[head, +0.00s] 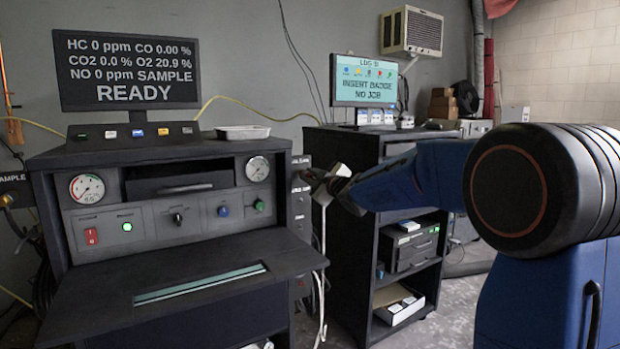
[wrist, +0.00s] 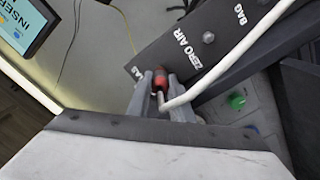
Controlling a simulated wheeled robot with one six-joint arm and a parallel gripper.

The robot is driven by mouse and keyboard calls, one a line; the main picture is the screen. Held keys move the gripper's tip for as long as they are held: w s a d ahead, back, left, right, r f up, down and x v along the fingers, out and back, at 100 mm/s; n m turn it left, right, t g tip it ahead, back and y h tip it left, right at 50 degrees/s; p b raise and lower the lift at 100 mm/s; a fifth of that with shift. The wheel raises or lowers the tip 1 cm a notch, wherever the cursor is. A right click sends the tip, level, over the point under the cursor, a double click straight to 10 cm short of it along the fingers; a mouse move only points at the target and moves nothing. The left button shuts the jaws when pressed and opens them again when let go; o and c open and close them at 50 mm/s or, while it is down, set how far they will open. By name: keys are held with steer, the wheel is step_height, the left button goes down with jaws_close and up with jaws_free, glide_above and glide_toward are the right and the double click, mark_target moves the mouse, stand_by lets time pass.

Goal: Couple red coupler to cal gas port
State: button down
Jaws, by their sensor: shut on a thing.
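The red coupler (wrist: 160,78) shows in the wrist view between the two grey fingers of my gripper (wrist: 159,84), which is shut on it. A white hose (wrist: 222,70) runs from the coupler to the upper right. The dark port panel (wrist: 170,58) lies just beyond the coupler, with ZERO AIR, BAG and a partly hidden label ending in "AS". The cal gas port itself is not visible; I cannot tell whether the coupler touches it. In the head view my gripper (head: 326,184) is beside the panel (head: 300,200) on the bench's right side; the coupler is not clear there.
The analyzer bench (head: 170,210) stands at left, its monitor (head: 127,70) reading READY. A dark cabinet (head: 345,150) with a second screen (head: 363,80) stands behind my gripper. The white hose hangs in the gap between them. A silver fitting (wrist: 208,37) stands bare on the panel.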

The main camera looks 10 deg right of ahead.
steer(key=shift+w+a+r, duration=0.1)
steer(key=shift+w+a, duration=0.1)
steer(key=shift+w, duration=0.35)
stand_by(0.5)
steer(key=c, duration=1.5)
jaws_free()
steer(key=s+d+f+m+h, duration=0.1)
steer(key=s+d+m+h, duration=0.15)
steer(key=s, duration=0.55)
steer(key=s+d+f+m+g+h, duration=0.1)
steer(key=s+d, duration=0.3)
steer(key=s, duration=0.3)
steer(key=s+d+f+m+h, duration=0.15)
steer(key=s+d, duration=0.25)
steer(key=s, duration=0.4)
steer(key=s+a+f+m+g, duration=0.1)
steer(key=s+f+m+g, duration=0.1)
steer(key=s+f, duration=0.5)
steer(key=s+a+f+m+g, duration=0.1)
steer(key=s+f+m+g, duration=0.2)
steer(key=s, duration=1.3)
steer(key=s+a+f+m+g, duration=0.1)
steer(key=s+f+g, duration=0.5)
steer(key=s+f, duration=0.6)
steer(key=shift+s+f+m+h, duration=0.2)
steer(key=shift+f+m+h, duration=0.1)
steer(key=shift+m, duration=0.5)
